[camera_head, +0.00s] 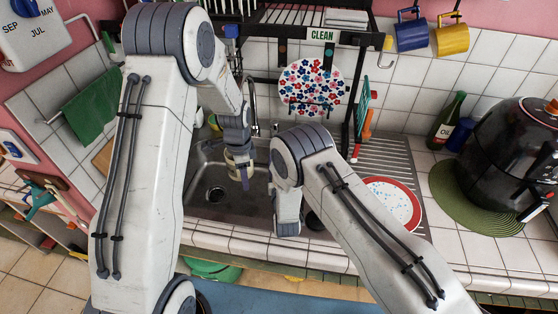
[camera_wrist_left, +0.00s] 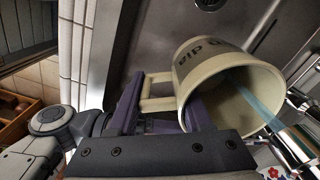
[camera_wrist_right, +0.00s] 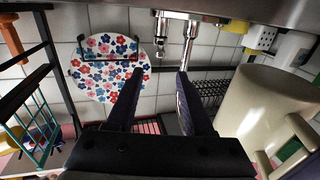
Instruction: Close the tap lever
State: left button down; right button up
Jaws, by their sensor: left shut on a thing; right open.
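The chrome tap (camera_head: 254,112) stands at the back of the sink. In the right wrist view, which looks upside down, its base and pipe (camera_wrist_right: 190,42) show beyond my right gripper (camera_wrist_right: 159,72). A short metal piece (camera_wrist_right: 161,36) beside the pipe may be the lever; its position is unclear. My right gripper is open and empty, apart from the tap. My left gripper (camera_wrist_left: 165,90) is shut on the handle of a cream mug (camera_wrist_left: 192,62), held over the sink. A pale blue streak (camera_wrist_left: 255,108), seemingly running water, reaches into the mug. The mug also shows in the right wrist view (camera_wrist_right: 255,100).
The steel sink (camera_head: 215,222) lies below the mug. A flowered plate (camera_head: 310,88) hangs on the rack behind. A red-rimmed plate (camera_head: 392,203) lies on the drainboard at right.

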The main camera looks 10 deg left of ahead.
aim_at(275, 131)
jog(key=shift+c, duration=0.4)
